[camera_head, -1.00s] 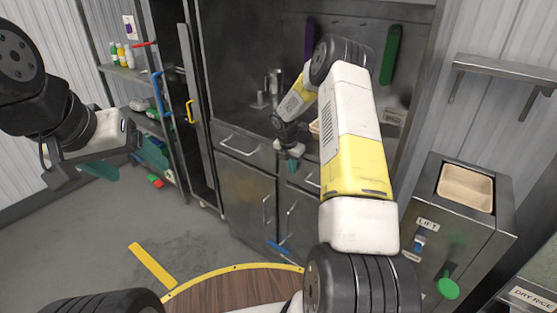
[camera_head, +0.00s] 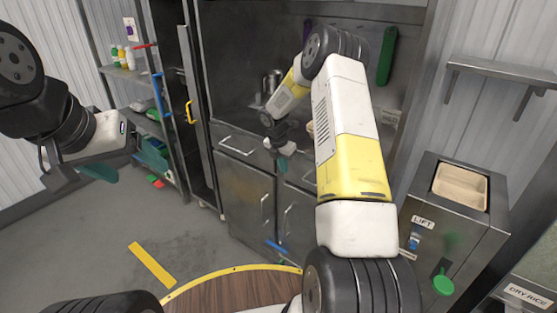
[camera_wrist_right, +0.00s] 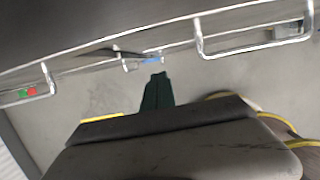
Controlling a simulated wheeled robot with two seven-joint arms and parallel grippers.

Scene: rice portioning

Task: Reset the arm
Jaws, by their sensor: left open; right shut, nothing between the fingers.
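My right arm reaches forward in the head view, with its white and yellow links in the middle. My right gripper (camera_head: 283,163) hangs in front of the metal cabinet's drawers, fingers pointing down. It is shut and empty; its dark green fingers show together in the right wrist view (camera_wrist_right: 157,92). My left gripper (camera_head: 125,162) is at the left of the head view, in front of the shelf rack, with its green fingers apart and nothing between them.
The metal cabinet (camera_head: 245,190) has protruding handles close to my right gripper. A dispenser marked LIFT (camera_head: 455,240) holds a tan tray (camera_head: 461,187) at the right. A wall shelf (camera_head: 500,70) is above it. A shelf rack (camera_head: 125,75) stands at the left. Open floor (camera_head: 90,235) lies front left.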

